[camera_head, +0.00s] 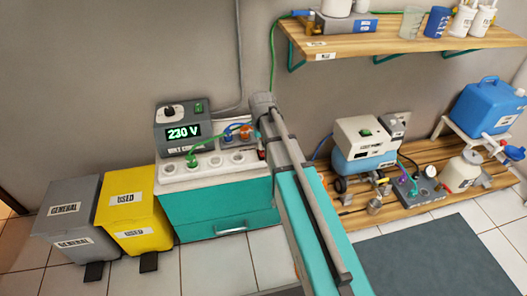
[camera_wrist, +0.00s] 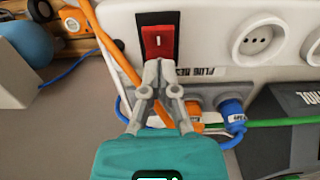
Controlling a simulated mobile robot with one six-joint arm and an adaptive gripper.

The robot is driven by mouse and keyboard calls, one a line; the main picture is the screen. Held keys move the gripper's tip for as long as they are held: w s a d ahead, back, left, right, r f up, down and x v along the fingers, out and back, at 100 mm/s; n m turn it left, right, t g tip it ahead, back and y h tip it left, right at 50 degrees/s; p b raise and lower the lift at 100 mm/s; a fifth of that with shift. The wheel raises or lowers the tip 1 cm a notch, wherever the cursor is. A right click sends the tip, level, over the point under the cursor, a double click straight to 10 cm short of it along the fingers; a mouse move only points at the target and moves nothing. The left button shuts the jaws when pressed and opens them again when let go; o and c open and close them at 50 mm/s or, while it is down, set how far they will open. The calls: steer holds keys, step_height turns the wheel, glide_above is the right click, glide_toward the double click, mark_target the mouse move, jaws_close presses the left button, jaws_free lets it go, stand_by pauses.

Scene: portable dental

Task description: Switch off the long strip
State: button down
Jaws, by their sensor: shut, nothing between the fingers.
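The long white socket strip (camera_head: 173,175) lies on top of the teal drawer cabinet in the head view. A green plug sits in it and other sockets are empty. In the wrist view the strip (camera_wrist: 205,42) spans the upper right, with a round socket and a red rocker switch (camera_wrist: 159,42) in a black frame. My gripper (camera_wrist: 158,68) is shut and empty, its fingertips at the lower edge of the red switch. I cannot tell whether they touch it. In the head view my arm hides the gripper.
A grey voltage unit (camera_head: 182,130) reading 230 V stands behind the strip. Blue and orange plugs with cables sit close by; an orange cable (camera_wrist: 115,55) runs just left of my fingers. A wooden shelf (camera_head: 400,45) hangs above. Yellow and grey bins stand left.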

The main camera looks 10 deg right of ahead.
steer(key=shift+r+p, duration=2.95)
steer(key=shift+r, duration=0.25)
steer(key=s, duration=1.7)
step_height(320, 180, up, 32)
steer(key=w+p, duration=0.1)
steer(key=p, duration=3)
steer(key=shift+d+f+p, duration=0.15)
steer(key=shift+p, duration=0.2)
